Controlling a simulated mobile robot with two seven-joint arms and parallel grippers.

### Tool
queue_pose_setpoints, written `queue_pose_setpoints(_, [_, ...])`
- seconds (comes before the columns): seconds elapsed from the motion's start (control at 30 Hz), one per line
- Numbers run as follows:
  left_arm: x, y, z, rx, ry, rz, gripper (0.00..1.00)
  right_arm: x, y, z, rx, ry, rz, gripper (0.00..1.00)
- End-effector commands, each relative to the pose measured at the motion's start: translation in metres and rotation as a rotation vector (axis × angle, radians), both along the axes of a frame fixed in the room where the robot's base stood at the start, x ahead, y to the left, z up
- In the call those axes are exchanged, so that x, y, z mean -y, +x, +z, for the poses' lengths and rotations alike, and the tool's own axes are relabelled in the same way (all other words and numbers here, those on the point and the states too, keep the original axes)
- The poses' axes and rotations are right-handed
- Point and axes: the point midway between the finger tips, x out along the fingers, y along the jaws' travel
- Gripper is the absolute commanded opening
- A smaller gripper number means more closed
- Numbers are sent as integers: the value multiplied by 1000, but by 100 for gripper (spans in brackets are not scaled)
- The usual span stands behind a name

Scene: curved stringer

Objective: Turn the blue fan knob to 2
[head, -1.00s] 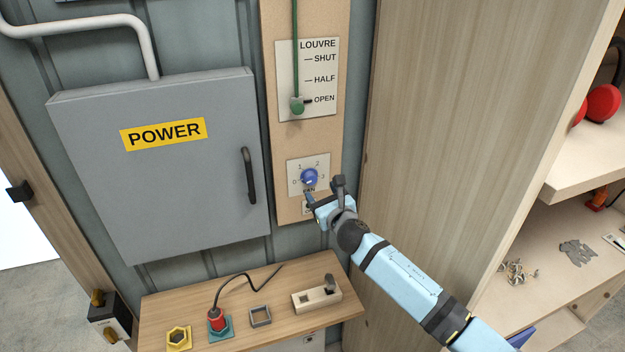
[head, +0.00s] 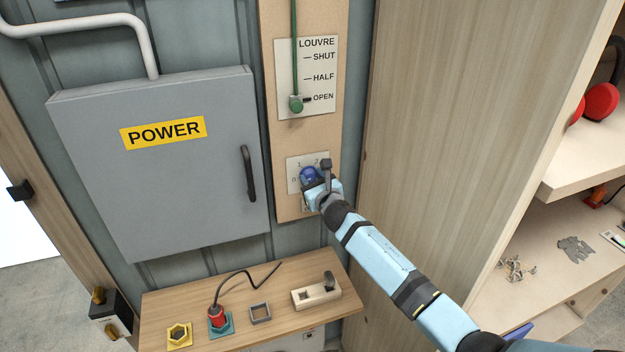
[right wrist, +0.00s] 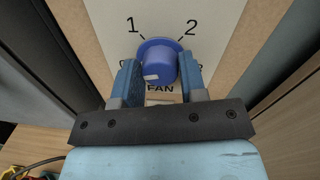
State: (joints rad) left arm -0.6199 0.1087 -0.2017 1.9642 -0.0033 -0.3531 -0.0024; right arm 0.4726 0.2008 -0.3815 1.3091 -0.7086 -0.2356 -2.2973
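The blue fan knob (head: 308,174) is on a white dial plate on the tan wall strip. In the right wrist view the knob (right wrist: 158,62) shows a small pale mark low on its face, toward the lower left. The numbers 1 and 2 are readable above it; 0 and 3 are mostly covered by the fingers. My right gripper (head: 317,173) is at the knob. In the right wrist view the blue fingers of my right gripper (right wrist: 160,78) stand apart, one on each side of the knob; I cannot tell whether they touch it. My left gripper is not in view.
The louvre lever (head: 296,104) hangs above the dial beside OPEN. A grey POWER cabinet (head: 160,190) is at the left. A wooden cabinet side (head: 450,120) rises at the right. A small bench (head: 280,285) with a red plug (head: 215,314) is below.

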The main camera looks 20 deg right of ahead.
Motion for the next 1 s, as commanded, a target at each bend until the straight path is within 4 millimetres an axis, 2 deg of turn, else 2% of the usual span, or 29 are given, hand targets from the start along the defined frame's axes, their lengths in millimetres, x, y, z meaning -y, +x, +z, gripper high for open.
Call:
queue_pose_setpoints(0.27, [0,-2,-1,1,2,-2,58,0,0,-1,-1,26,0,15])
queue_pose_setpoints(0.47, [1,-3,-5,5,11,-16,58,0,0,-2,-4,118,1,15])
queue_pose_setpoints(1.0, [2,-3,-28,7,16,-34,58,1,0,-5,-22,604,0,15])
